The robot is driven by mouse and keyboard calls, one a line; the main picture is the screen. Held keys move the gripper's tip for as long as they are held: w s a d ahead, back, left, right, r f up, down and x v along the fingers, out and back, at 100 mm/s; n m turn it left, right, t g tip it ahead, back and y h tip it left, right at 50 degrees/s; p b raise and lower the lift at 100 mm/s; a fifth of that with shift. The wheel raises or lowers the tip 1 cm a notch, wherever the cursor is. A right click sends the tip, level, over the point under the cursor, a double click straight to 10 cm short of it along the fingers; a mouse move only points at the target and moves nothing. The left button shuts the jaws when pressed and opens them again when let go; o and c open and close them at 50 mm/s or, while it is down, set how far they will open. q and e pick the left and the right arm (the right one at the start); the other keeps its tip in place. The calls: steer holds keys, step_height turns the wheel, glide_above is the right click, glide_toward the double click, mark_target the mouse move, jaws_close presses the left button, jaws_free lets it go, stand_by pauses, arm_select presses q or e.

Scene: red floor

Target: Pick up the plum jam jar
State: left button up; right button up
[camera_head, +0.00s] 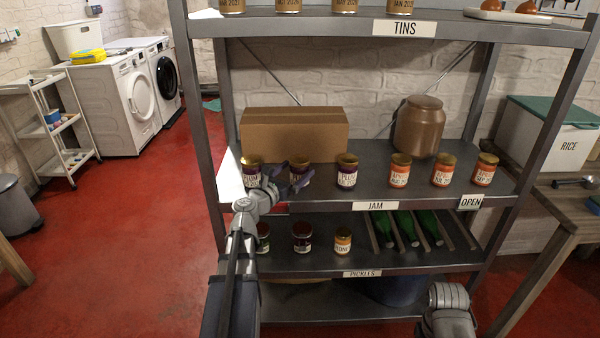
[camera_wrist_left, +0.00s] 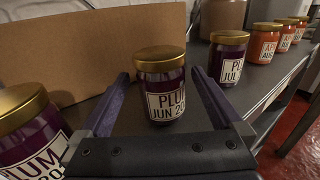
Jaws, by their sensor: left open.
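Three plum jam jars with gold lids and dark purple contents stand on the JAM shelf. The left one (camera_head: 252,171) reads PLUM; it also shows in the left wrist view (camera_wrist_left: 28,130). The middle jar (camera_wrist_left: 162,85), labelled PLUM JUN, stands upright between the two fingers of my left gripper (camera_wrist_left: 160,75), which is open with a gap on each side. In the head view my left gripper (camera_head: 288,178) partly covers this middle jar (camera_head: 299,165). The right plum jar (camera_head: 347,172) reads JUL in the left wrist view (camera_wrist_left: 228,62). My right gripper is not visible.
Several orange jars (camera_head: 443,172) stand right of the plum jars. A cardboard box (camera_head: 293,133) and a brown crock (camera_head: 419,127) stand behind. The PICKLES shelf (camera_head: 320,262) below holds jars and green bottles (camera_head: 406,228). The TINS shelf (camera_head: 320,25) is above.

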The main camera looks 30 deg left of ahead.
arm_select(q)
steer(key=shift+w+d+f, duration=0.1)
steer(key=shift+w, duration=1.25)
steer(key=shift+w+d+f, duration=0.1)
steer(key=shift+w, duration=1.2)
steer(key=shift+s, duration=0.1)
jaws_close()
